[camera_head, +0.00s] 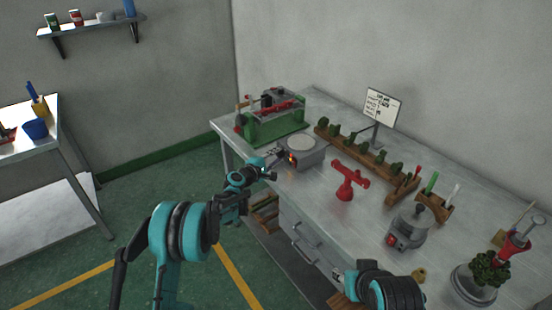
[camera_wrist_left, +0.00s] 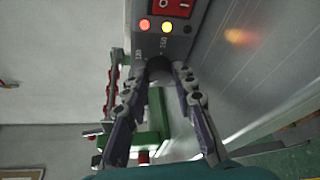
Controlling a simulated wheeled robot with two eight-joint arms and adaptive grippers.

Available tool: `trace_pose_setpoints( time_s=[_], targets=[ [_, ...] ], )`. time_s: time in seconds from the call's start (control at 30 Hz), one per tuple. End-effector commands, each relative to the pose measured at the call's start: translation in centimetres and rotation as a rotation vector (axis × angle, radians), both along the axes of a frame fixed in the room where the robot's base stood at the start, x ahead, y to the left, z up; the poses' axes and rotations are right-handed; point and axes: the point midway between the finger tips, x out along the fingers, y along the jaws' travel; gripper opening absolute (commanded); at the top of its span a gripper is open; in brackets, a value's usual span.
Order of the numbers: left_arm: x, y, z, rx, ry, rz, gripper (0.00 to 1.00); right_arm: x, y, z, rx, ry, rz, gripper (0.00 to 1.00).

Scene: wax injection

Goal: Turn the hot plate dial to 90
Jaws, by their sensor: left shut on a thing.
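The hot plate (camera_head: 303,152) is a grey box with a pale round top near the left front edge of the workbench. My left gripper (camera_head: 281,158) is at its front face, fingers pointing at it. In the left wrist view the hot plate's front panel (camera_wrist_left: 150,12) shows a red switch (camera_wrist_left: 172,8), and red and yellow lights with small numbers. The left gripper (camera_wrist_left: 158,70) is shut on the dark round dial (camera_wrist_left: 158,65) just below the numbers. The dial's setting cannot be read.
A green-based machine (camera_head: 272,120) stands behind the hot plate. A red stand (camera_head: 347,180), a wooden rack (camera_head: 350,148) and a grey pot-like device (camera_head: 408,230) are to the right. A sign (camera_head: 382,106) stands at the back. Open green floor lies left of the workbench.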

Motion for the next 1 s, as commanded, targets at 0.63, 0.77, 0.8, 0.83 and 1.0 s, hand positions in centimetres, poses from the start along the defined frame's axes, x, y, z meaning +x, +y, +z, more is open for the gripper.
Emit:
trace_pose_setpoints(
  time_s=[0.63, 0.77, 0.8, 0.83, 1.0],
  targets=[
    [-0.05, -0.09, -0.08, 0.029, -0.038, -0.003, 0.0, 0.0, 0.0, -0.19, 0.0, 0.0, 0.0, 0.4],
    [-0.05, -0.08, -0.08, 0.028, -0.037, -0.003, 0.47, 0.0, 0.0, -0.19, 0.0, 0.0, 0.0, 0.4],
    [-0.04, -0.07, -0.07, 0.028, -0.037, -0.003, 0.47, 0.0, 0.0, -0.19, 0.0, 0.0, 0.0, 0.4],
    [-0.04, -0.07, -0.07, 0.028, -0.037, -0.002, 0.47, 0.0, 0.0, -0.19, 0.0, 0.0, 0.0, 0.4],
    [-0.03, -0.04, -0.05, 0.027, -0.036, -0.001, 0.47, 0.01, 0.0, -0.18, 0.0, 0.0, 0.0, 0.4]
  ],
)
